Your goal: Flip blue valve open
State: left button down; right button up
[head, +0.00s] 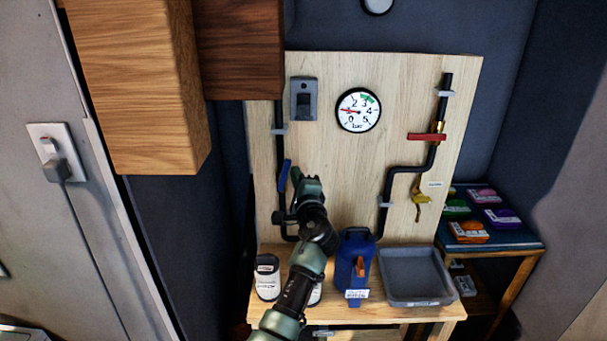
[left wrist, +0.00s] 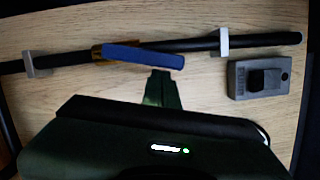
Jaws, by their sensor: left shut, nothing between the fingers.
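The blue valve handle (head: 284,176) is on the black vertical pipe at the left of the wooden board. It lies nearly along the pipe, tilted a little off it. In the left wrist view the blue handle (left wrist: 143,56) crosses the pipe at a shallow angle, one end clear of it. My left gripper (head: 298,177) is just right of the handle in the head view. In the left wrist view its shut fingertips (left wrist: 160,76) are close beside the handle's free end; I cannot tell if they touch. They hold nothing. My right gripper is not in view.
A grey switch box (head: 304,99) and a pressure gauge (head: 358,110) are on the board. A blue jug (head: 354,262) and grey tray (head: 416,277) stand on the shelf below.

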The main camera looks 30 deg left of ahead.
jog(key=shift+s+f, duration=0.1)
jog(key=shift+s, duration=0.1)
pick_arm(q)
jog(key=n, duration=0.1)
jog(key=s+a+r+n, duration=0.1)
jog(key=n, duration=0.1)
jog(key=shift+a+g, duration=0.25)
jog(key=shift+g, duration=0.15)
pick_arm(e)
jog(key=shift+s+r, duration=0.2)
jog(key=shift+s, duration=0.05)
pick_arm(q)
jog(key=shift+w, duration=0.15)
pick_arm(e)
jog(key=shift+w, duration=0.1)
